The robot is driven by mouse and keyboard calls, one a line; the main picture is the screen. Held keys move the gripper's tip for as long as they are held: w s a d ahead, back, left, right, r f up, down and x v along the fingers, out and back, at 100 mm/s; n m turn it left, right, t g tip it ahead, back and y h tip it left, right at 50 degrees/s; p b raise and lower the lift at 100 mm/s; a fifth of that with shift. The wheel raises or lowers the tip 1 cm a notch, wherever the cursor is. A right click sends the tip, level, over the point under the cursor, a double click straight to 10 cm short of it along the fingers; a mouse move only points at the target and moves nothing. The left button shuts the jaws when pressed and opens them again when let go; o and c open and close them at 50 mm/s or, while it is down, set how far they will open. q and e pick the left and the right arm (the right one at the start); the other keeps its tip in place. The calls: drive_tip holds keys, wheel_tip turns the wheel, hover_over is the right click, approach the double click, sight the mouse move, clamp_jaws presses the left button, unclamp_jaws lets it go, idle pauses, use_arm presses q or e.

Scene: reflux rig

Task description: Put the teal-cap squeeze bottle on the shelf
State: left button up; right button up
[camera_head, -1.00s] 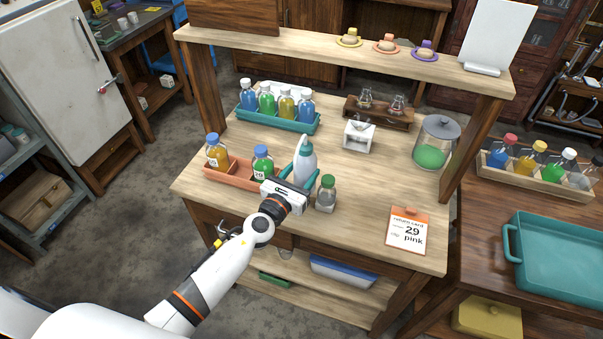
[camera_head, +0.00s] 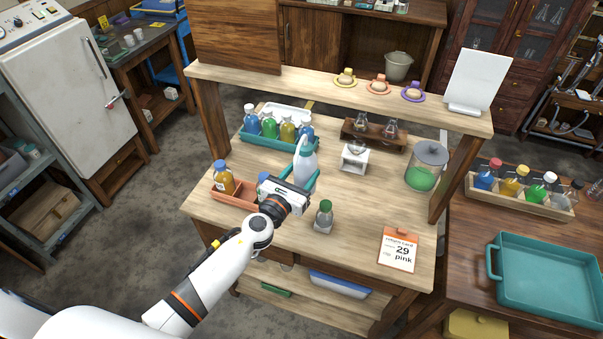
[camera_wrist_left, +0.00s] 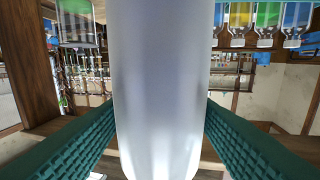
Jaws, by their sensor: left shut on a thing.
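The squeeze bottle (camera_head: 305,169) has a pale, translucent white body and a thin nozzle; little teal shows on its cap. My left gripper (camera_head: 291,188) is shut on its body, with teal fingers on both sides. In the left wrist view the bottle body (camera_wrist_left: 160,90) fills the middle between the fingers; its top is cut off. It is upright over the bench top, in front of the raised shelf (camera_head: 300,83). Its base is partly hidden, so I cannot tell its clearance from the bench. My right gripper is not in view.
The shelf bears three small coloured dishes (camera_head: 380,87) and a white board (camera_head: 474,80); its middle-left is bare.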

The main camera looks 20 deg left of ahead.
use_arm(q)
drive_tip(key=shift+r+p, duration=1.05)
drive_tip(key=shift+r, duration=0.55)
drive_tip(key=shift+r, duration=0.1)
drive_tip(key=shift+s+f, duration=0.25)
drive_tip(key=shift+s, duration=0.05)
drive_tip(key=n+y+b, duration=0.2)
drive_tip(key=y+b, duration=0.1)
drive_tip(key=b, duration=0.9)
approach(299, 168)
drive_tip(key=s+f, duration=0.4)
drive_tip(key=s, duration=0.5)
drive_tip(key=shift+s+a+r+y, duration=0.2)
drive_tip(key=shift+s+a, duration=0.1)
drive_tip(key=shift+s, duration=0.15)
drive_tip(key=shift+s+a+r+y, duration=0.2)
drive_tip(key=shift+s+a, duration=0.05)
drive_tip(key=shift+s, duration=0.15)
